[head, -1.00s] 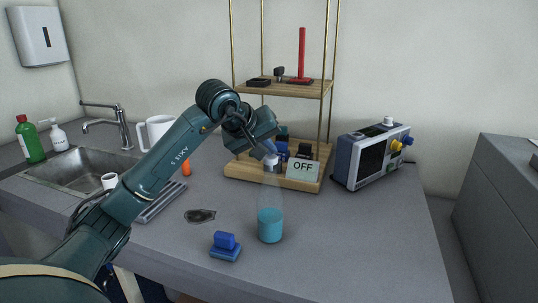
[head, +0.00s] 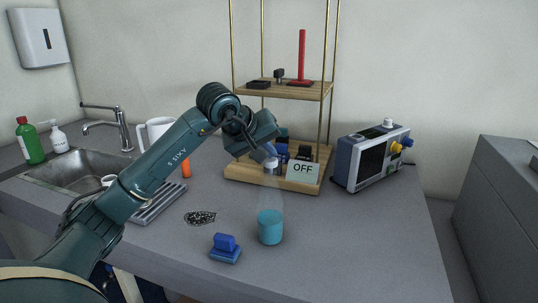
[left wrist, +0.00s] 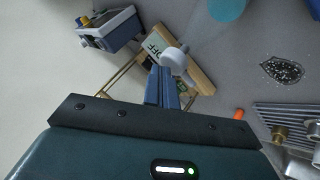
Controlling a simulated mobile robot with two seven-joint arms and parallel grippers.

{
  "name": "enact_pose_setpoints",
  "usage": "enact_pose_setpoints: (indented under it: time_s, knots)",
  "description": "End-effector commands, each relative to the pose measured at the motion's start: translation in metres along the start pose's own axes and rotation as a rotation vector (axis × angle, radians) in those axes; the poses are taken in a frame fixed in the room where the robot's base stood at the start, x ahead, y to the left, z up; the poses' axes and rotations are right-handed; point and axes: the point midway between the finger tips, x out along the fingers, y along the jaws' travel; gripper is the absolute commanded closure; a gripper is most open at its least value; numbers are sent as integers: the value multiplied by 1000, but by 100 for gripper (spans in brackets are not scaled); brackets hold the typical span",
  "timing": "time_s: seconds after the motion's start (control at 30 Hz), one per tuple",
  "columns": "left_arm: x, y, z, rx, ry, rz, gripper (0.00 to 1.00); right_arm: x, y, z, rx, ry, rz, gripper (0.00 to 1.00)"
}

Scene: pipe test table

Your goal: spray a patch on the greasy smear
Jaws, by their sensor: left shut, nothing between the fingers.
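The greasy smear (head: 200,217) is a dark flat patch on the table, covered with white specks; it also shows in the left wrist view (left wrist: 282,70). A spray bottle stands upright to its right, with teal liquid (head: 270,227) at the bottom, a clear tapering upper part and a white head (head: 271,166). In the left wrist view the white head (left wrist: 175,60) is just beyond my fingertips. My left gripper (head: 270,150) is shut and empty, its blue fingertips at the top of the head, seemingly touching it. My right gripper is out of view.
A blue block-like item (head: 225,247) sits in front, left of the bottle. Behind stands a wooden shelf (head: 245,173) with an OFF sign (head: 303,170). An instrument box (head: 371,157) is at right, a sink (head: 75,170) at left. The table's front right is clear.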

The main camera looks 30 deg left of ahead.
Motion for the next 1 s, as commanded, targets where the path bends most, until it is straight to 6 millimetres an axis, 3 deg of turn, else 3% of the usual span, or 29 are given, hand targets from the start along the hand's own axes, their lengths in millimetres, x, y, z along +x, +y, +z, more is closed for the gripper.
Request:
enact_pose_setpoints:
  time_s: [0.27, 0.8, 1.0]
  knots:
    - [-2, 1, -1, 0, -1, -1, 100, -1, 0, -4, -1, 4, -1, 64]
    - [-40, 29, -29, 0, 2, 1, 100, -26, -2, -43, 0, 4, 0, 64]
    - [-42, 31, -31, 0, 0, 1, 100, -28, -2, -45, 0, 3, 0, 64]
